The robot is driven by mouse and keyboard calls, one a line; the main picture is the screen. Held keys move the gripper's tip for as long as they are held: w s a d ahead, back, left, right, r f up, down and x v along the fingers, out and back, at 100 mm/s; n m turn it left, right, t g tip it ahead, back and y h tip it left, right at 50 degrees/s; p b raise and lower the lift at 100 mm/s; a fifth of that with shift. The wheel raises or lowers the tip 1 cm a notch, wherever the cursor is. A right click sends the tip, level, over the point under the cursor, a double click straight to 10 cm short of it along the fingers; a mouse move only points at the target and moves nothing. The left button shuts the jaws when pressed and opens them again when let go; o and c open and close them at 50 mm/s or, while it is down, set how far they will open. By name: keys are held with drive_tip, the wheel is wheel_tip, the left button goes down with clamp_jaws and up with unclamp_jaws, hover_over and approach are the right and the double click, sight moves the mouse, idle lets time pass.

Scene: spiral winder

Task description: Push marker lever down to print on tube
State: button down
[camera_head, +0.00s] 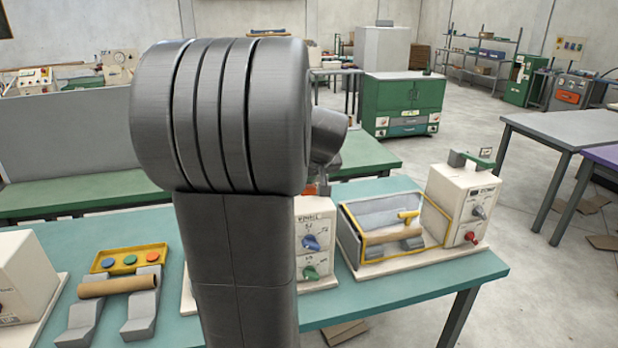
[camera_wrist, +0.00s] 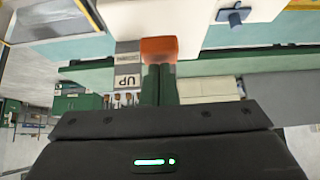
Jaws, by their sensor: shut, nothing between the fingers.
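In the wrist view, my gripper (camera_wrist: 158,70) is shut and empty, its two dark green fingers side by side. The fingertips are right at an orange block (camera_wrist: 159,48), which looks like the marker lever's handle; I cannot tell if they touch. A plate marked "UP" (camera_wrist: 127,81) is beside it. In the head view, only a bit of orange (camera_head: 309,190) shows above the cream machine (camera_head: 314,228) with blue and green knobs. My arm hides most of that machine and my gripper there. A brown tube (camera_head: 118,286) lies across two grey cradles at the left.
On the teal table (camera_head: 420,292), a yellow-edged guarded box (camera_head: 362,250) with a brown roll is right of the machine. A cream unit (camera_head: 462,205) with a red knob stands at the right end. A yellow button box (camera_head: 128,259) is behind the tube.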

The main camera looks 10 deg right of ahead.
sight(310, 194)
drive_tip(key=shift+s+f+t+b, duration=0.25)
drive_tip(key=shift+f+t+b, duration=0.45)
drive_tip(key=shift+b, duration=1.45)
drive_tip(key=shift+s+f+t+b, duration=0.25)
drive_tip(key=shift+f+b, duration=0.8)
drive_tip(key=shift+b, duration=1.1)
drive_tip(key=shift+f+b, duration=0.4)
drive_tip(key=shift+b, duration=0.4)
drive_tip(key=shift+s+f, duration=0.15)
drive_tip(key=shift+f, duration=0.25)
drive_tip(key=w+r+p+v, duration=0.1)
drive_tip(key=r+v, duration=0.1)
drive_tip(key=v, duration=1.1)
drive_tip(key=shift+r+p, duration=0.15)
drive_tip(key=shift+p, duration=0.2)
drive_tip(key=shift+w+t, duration=0.15)
drive_tip(key=shift+t, duration=0.1)
